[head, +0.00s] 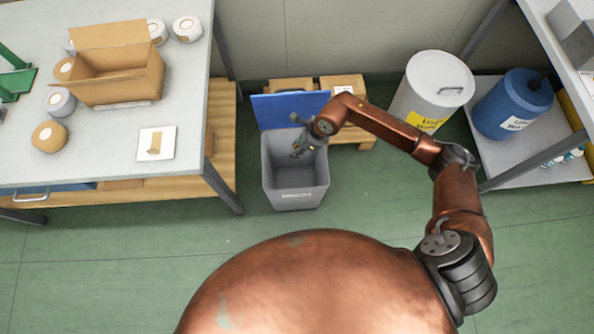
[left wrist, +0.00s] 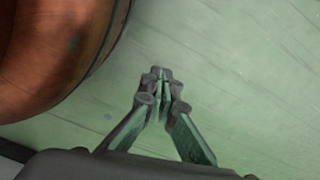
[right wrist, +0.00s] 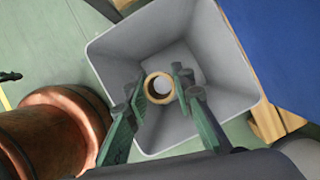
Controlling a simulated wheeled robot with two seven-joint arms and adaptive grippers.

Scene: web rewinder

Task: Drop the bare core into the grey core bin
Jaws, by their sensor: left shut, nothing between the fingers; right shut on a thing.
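The grey core bin (head: 296,190) stands on the floor in the head view with its blue lid (head: 290,108) raised at the back. My right gripper (head: 299,149) is over the bin's mouth. In the right wrist view my right gripper (right wrist: 160,88) is shut on the bare core (right wrist: 158,87), a tan ring seen end-on, with the grey bin's inside (right wrist: 185,50) around and below it. The core is hard to make out in the head view. My left gripper (left wrist: 160,85) is shut and empty above the green floor in the left wrist view.
A work table (head: 100,150) with an open cardboard box (head: 118,75) and several rolls stands at left. Cartons (head: 342,88) on a pallet sit behind the bin. A white drum (head: 430,90) and a blue container (head: 512,104) stand at right. The floor in front is clear.

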